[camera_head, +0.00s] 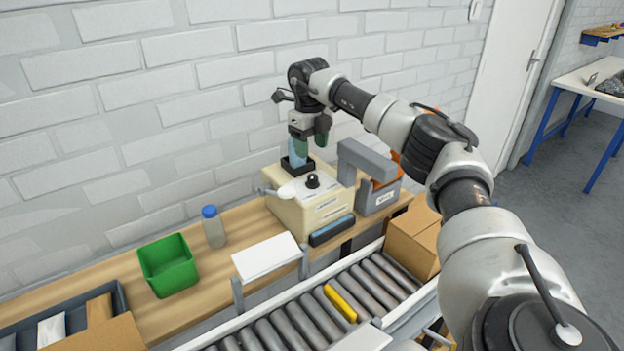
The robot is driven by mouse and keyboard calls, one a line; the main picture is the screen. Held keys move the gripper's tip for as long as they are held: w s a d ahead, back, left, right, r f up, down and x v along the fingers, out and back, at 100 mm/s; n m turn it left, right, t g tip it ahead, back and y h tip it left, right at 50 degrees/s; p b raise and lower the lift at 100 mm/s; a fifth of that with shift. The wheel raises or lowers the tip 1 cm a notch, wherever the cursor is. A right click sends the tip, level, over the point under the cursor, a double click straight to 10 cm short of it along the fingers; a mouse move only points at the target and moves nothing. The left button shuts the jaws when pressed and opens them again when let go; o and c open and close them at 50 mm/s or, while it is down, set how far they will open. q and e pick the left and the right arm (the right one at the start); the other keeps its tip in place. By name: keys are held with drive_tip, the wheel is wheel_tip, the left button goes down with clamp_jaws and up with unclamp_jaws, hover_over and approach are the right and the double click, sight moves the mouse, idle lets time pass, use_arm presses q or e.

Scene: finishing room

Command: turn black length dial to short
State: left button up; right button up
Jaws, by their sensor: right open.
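A cream-coloured machine (290,211) stands on the wooden bench against the wall, with small print on its front. A black dial (313,181) sticks up from its top. The way the dial points is too small to tell. My right gripper (307,146) points down above the back of the machine, open, behind and above the dial and apart from it. Bluish and green parts show at the gripper's lower end, over a black square piece on the machine. I cannot tell whether they touch. My left gripper is out of view.
A grey device (376,198) with an overhanging arm stands close right of the machine. A blue-capped bottle (213,228) and green bin (168,265) are to its left. A roller conveyor (300,325) with a yellow bar (341,303) runs in front. A cardboard box (412,240) stands at right.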

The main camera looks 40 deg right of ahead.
sight(313, 176)
drive_tip(key=f+p, duration=0.1)
drive_tip(key=f, duration=0.8)
drive_tip(key=shift+d, duration=0.2)
drive_tip(key=shift+c, duration=0.5)
drive_tip(key=c, duration=0.8)
